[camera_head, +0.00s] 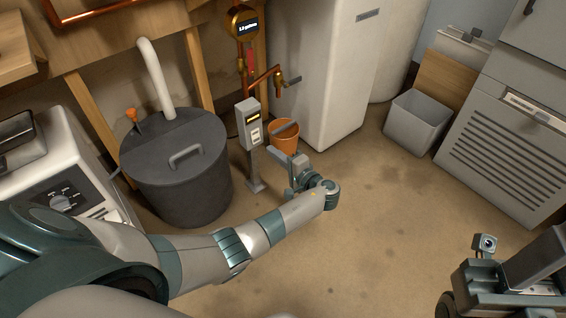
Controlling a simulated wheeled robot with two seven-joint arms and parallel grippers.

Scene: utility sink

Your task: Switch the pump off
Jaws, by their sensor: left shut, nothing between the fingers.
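My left gripper (280,153) is shut and empty, low to the right of the post and in front of the orange bucket. My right gripper (540,262) is partly seen at the lower right; its fingers are not clear.
An orange bucket (292,142) stands below a copper pipe with a tap (283,80) and a round gauge (243,22). A white cabinet (325,70) is behind. A grey bin (415,120) and slatted unit (510,150) stand right. The middle floor is clear.

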